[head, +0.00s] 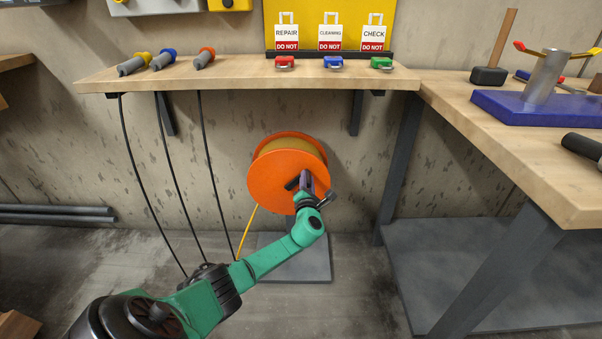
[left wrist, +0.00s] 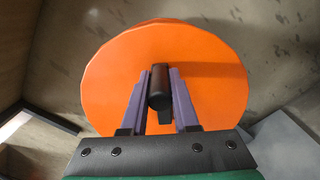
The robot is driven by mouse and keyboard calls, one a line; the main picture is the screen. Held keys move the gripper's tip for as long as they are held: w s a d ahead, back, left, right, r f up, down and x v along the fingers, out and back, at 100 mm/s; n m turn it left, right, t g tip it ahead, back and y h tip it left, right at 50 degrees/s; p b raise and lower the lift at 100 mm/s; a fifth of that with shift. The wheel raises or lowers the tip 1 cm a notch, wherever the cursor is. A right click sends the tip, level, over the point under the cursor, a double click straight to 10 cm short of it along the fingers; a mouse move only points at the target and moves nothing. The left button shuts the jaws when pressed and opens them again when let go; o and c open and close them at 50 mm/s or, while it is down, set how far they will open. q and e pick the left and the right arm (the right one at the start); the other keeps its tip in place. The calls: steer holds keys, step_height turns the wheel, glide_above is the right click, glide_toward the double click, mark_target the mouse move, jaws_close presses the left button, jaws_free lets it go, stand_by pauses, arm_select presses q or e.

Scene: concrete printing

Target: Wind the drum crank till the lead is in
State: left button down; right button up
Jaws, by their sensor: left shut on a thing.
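The orange cable drum (head: 270,182) stands low against the wall under the bench, and its round face fills much of the left wrist view (left wrist: 215,75). A yellow lead (head: 246,232) is wound on it, with a length running down from it to the floor. The black crank handle (left wrist: 160,88) sticks out from the drum face; in the head view the crank (head: 292,184) is partly covered by the gripper. My left gripper (head: 308,182) has its purple fingers on either side of the handle and is shut on it. My right gripper is in neither view.
A wooden bench (head: 240,78) above the drum carries several plugs and padlocks, with black cables (head: 170,180) hanging left of the drum. A second bench (head: 480,130) with tools stands at the right. A grey plate (head: 300,265) lies below the drum.

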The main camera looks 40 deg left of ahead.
arm_select(q)
steer(key=shift+w+d+f+m, duration=0.3)
steer(key=shift+d+f+m, duration=0.15)
steer(key=shift+f+m, duration=0.45)
steer(key=shift+w+d+f+m+b, duration=0.2)
steer(key=shift+f+m+b, duration=0.15)
steer(key=shift+f+m, duration=0.55)
steer(key=shift+w+d+f+m+b, duration=0.1)
steer(key=shift+d+f+m+b, duration=0.2)
steer(key=shift+f+m, duration=0.6)
steer(key=shift+w+d+f+m+b, duration=0.15)
steer(key=shift+f+m+b, duration=0.4)
steer(key=shift+m, duration=0.55)
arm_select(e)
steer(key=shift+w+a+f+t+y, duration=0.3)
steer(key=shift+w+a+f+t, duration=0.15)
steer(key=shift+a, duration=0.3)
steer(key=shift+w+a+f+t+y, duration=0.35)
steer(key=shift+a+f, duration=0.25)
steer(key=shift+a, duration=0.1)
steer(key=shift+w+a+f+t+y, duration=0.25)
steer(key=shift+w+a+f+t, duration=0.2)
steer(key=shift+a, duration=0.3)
arm_select(q)
steer(key=shift+f, duration=0.15)
steer(key=c, duration=0.7)
jaws_free()
steer(key=shift+o, duration=0.2)
